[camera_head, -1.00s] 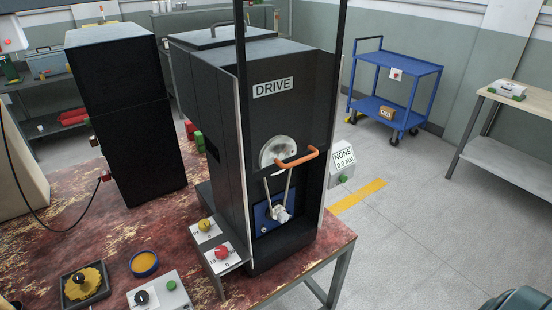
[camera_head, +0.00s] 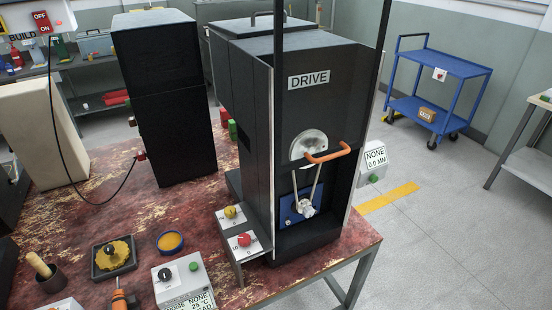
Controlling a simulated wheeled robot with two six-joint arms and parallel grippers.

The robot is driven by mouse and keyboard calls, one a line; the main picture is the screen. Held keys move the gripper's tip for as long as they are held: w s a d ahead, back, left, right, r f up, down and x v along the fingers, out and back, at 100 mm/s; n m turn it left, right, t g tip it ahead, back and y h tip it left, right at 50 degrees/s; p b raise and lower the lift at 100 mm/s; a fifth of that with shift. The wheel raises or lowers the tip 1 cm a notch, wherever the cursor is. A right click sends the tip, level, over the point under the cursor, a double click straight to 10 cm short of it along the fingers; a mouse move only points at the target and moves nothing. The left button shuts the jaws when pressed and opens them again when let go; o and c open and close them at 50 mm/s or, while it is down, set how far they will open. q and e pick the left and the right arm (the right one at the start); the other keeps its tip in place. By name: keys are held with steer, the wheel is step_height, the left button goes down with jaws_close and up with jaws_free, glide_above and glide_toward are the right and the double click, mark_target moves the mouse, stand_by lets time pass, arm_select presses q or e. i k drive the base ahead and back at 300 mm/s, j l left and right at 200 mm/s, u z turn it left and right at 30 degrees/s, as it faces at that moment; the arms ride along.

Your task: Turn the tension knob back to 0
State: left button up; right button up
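A yellow knob (camera_head: 231,212) and a red knob (camera_head: 244,239) sit on white scale plates on a small grey stepped bracket (camera_head: 243,253) at the left front of the black DRIVE machine (camera_head: 312,110). A 0 shows beside each knob, and the red one's plate also carries a 10. No label naming the tension knob is readable, and neither pointer's setting can be made out. Neither of my grippers is in view.
An orange handle (camera_head: 328,154) sticks out of the machine's front. A grey box with a black knob (camera_head: 165,274), a yellow disc (camera_head: 170,241) and a black-framed yellow part (camera_head: 113,254) stand on the worn red table (camera_head: 205,200). A blue cart (camera_head: 430,104) stands behind on the right.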

mark_target(244, 240)
steer(key=k+j+z, duration=0.1)
steer(key=j+z, duration=0.2)
steer(key=z, duration=0.15)
steer(key=k+j+z, duration=0.2)
steer(key=z, duration=0.25)
steer(key=k+j+z, duration=0.2)
steer(key=z, duration=0.25)
steer(key=j, duration=0.1)
